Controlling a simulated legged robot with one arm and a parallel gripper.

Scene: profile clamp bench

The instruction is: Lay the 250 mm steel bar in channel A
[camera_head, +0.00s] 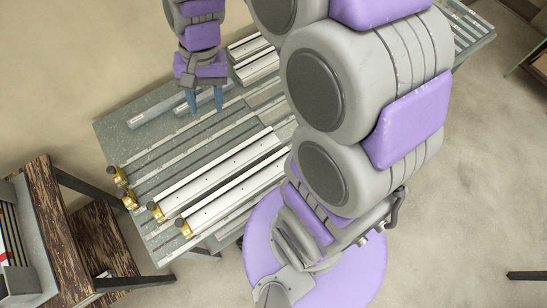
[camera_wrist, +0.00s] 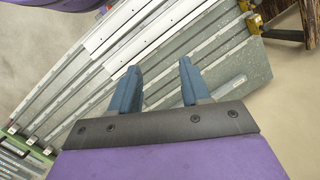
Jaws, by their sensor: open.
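My gripper (camera_head: 205,101) is above the back part of the bench, its two blue fingers pointing down. In the wrist view the gripper (camera_wrist: 158,86) is open, with a clear gap and nothing held. Two grey bars lie at the bench's back edge: a left bar (camera_head: 150,111) and a right bar (camera_head: 228,87) under the fingers. A labelled grey bar (camera_wrist: 228,90) shows beside the right finger in the wrist view. I cannot read which is 250 mm. Long channels (camera_head: 165,165) run across the bench; no letter A is legible.
Two white profiles (camera_head: 215,170) lie in the front channels. Several yellow clamps (camera_head: 155,208) stand at the channels' left ends. More profiles (camera_head: 257,66) are stacked at the back. A wooden rack (camera_head: 55,215) stands at the left. My arm hides the bench's right middle.

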